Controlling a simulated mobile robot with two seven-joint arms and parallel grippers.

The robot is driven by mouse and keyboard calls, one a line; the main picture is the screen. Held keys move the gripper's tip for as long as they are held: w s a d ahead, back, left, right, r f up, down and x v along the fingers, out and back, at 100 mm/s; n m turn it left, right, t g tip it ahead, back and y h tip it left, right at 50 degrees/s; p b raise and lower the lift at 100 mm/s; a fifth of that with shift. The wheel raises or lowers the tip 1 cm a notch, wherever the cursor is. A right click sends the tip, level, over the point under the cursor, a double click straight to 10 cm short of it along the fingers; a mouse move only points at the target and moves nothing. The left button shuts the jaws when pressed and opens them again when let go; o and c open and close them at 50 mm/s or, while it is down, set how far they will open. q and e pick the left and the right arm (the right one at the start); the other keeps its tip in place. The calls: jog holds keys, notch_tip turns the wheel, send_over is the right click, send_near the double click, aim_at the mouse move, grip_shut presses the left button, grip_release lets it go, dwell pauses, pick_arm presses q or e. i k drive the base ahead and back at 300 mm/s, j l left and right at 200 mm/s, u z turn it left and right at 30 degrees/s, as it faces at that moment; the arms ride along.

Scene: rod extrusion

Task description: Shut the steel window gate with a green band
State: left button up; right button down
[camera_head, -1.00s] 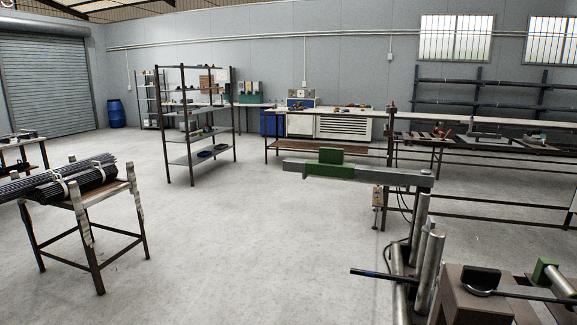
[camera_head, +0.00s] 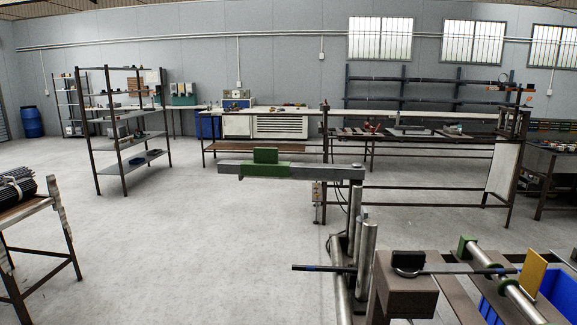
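A long grey steel arm with a green section (camera_head: 262,168) stands out level to the left in the middle of the view. Neither of my grippers is in view.
Upright steel rollers (camera_head: 364,255) and a thin dark rod (camera_head: 420,269) are at the lower right, with a blue bin (camera_head: 550,295) beside. A rack of dark rods (camera_head: 20,190) stands left, a shelf unit (camera_head: 122,140) behind. The floor (camera_head: 170,255) between is clear.

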aim_at(266, 164)
jog(key=z, duration=0.4)
jog(key=i+j+z, duration=0.2)
jog(key=j+z, duration=0.25)
jog(key=j, duration=0.2)
jog(key=j+z, duration=0.2)
jog(key=j, duration=0.15)
jog(key=i, duration=0.05)
